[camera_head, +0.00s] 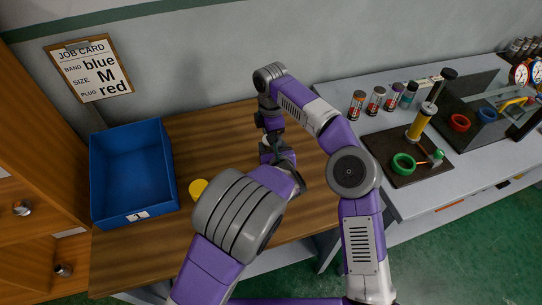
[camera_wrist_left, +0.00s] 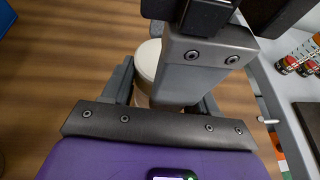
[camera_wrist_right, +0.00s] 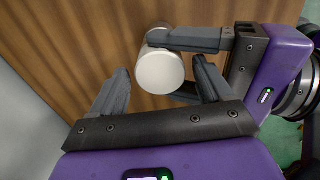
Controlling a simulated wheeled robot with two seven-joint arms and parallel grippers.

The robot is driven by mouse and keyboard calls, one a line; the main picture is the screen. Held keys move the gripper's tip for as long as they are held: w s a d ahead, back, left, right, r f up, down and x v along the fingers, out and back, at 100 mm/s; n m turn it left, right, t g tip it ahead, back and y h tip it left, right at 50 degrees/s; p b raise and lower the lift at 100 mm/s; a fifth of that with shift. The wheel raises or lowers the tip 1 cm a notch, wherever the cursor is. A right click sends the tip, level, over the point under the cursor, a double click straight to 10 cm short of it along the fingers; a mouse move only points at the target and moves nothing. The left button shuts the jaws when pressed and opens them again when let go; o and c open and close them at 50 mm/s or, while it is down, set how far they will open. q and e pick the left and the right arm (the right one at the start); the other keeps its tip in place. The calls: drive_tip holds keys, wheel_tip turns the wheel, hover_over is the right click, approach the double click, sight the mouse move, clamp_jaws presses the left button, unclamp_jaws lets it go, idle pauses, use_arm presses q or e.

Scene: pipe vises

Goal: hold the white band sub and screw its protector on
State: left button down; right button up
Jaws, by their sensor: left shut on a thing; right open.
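A white cylinder, seemingly the white band sub (camera_wrist_right: 160,72), shows its round pale end in the right wrist view. My left gripper (camera_wrist_right: 172,62) comes in from the right there and is shut on it above the wooden table. It also shows partly in the left wrist view (camera_wrist_left: 148,60), behind a grey part of my right gripper. My right gripper (camera_wrist_right: 162,88) is open, its fingers spread on either side of the white end. In the head view both grippers meet over the table, and the arms hide the sub. I cannot make out a separate protector.
A blue bin (camera_head: 133,172) stands on the table's left, with a yellow round thing (camera_head: 198,188) beside it, partly behind my arm. The grey bench at right holds several banded cylinders (camera_head: 375,99) and a dark board (camera_head: 405,174) with a yellow cylinder and green ring.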

drive_tip(key=shift+f, duration=0.75)
drive_tip(key=shift+c, duration=0.2)
drive_tip(key=c, duration=1)
drive_tip(key=m, duration=0.3)
drive_tip(key=o, duration=1.1)
drive_tip(key=shift+o, duration=0.2)
